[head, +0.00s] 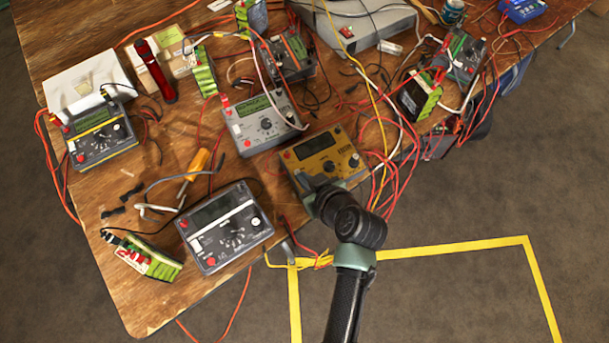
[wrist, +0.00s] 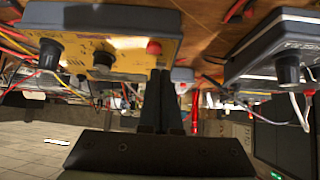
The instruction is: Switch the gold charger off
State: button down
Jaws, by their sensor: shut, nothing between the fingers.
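The gold charger (head: 345,167) lies near the table's front edge in the head view, with a dark display (head: 315,147) and a knob. In the wrist view the gold charger (wrist: 120,22) appears upside down across the upper left, with black knobs and a red button (wrist: 154,47). My gripper (wrist: 160,73) is shut and empty. Its two black fingers are side by side, with tips close to the red button; I cannot tell whether they touch it. In the head view my wrist covers the charger's lower part and hides the fingertips.
A grey charger (head: 263,122) with a green display stands just left of the gold one. A dark-screened charger (head: 225,226) sits at the front left. Red cables (head: 385,165) run close on the right. Floor with yellow tape (head: 455,246) is clear in front.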

jog(key=shift+r, duration=0.1)
jog(key=shift+r+p, duration=0.65)
jog(key=shift+p, duration=0.05)
jog(key=shift+r, duration=0.1)
